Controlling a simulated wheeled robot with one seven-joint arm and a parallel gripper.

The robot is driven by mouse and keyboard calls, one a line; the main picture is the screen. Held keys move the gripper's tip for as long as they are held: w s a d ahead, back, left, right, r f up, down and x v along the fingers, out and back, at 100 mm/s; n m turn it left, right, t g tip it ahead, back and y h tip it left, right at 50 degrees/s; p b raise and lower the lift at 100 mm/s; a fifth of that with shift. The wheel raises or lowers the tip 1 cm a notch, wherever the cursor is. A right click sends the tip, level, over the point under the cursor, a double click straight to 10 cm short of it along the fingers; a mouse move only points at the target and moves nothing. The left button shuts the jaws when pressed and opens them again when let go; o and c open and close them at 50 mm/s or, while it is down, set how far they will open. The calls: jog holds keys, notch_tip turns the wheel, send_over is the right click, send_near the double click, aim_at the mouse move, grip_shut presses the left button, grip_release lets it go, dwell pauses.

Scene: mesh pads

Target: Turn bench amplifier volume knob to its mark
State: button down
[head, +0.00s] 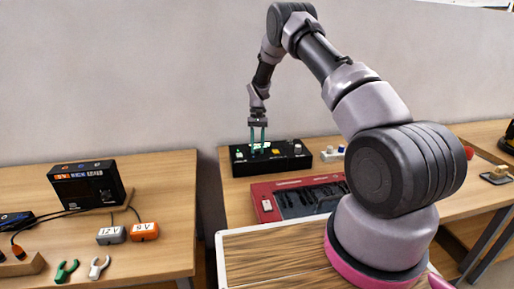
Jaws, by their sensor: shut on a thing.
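A low black box with small controls on its top, which looks like the bench amplifier (271,165), sits on the middle table. My gripper (257,150) points straight down over its left half, with two green fingers reaching the top face. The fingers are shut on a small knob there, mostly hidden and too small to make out. A pale knob (297,148) stands to the right on the same box, apart from the fingers. An orange patch (275,151) lies between them. The volume mark cannot be made out.
A red case (265,203) with dark slots lies in front of the box. A small white block with a blue part (331,154) is to its right. The left table holds a black display unit (87,186), labelled blocks and clips. A wall stands behind.

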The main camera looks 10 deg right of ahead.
jog(key=shift+m+y, duration=0.4)
jog(key=shift+m, duration=0.7)
jog(key=shift+t, duration=0.3)
jog(key=c, duration=0.6)
grip_release()
jog(key=shift+r, duration=0.1)
jog(key=v, duration=1)
jog(key=shift+w+d+r, duration=0.15)
jog(key=shift+w+r, duration=0.1)
jog(key=shift+r, duration=0.05)
jog(key=shift+r, duration=0.1)
